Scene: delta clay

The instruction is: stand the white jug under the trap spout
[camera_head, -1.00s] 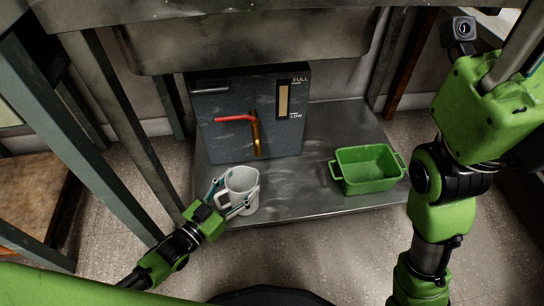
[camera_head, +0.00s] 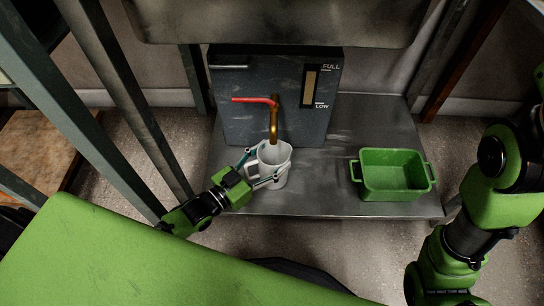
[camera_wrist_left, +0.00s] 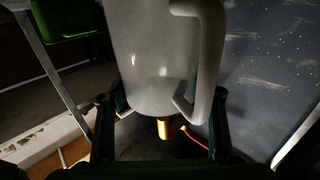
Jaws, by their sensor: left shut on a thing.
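The white jug (camera_head: 277,159) is upright at the front of the metal shelf, in front of the dark trap box (camera_head: 236,120). My left gripper (camera_head: 263,166) is shut on the jug, with one finger on each side of it. In the left wrist view the jug (camera_wrist_left: 150,55) and its handle fill the middle between the fingers. The brass spout (camera_head: 273,128) points down, its lower end at the rear of the jug's mouth in the head view. I cannot tell whether the jug's base touches the shelf. My right gripper is out of view.
A red lever (camera_head: 254,100) sticks out left from the spout's top. A green two-handled tub (camera_head: 393,185) stands on the shelf (camera_head: 328,190) to the right, with bare shelf between it and the jug. Metal legs (camera_head: 128,105) rise at the left. A sink basin (camera_head: 280,22) hangs above.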

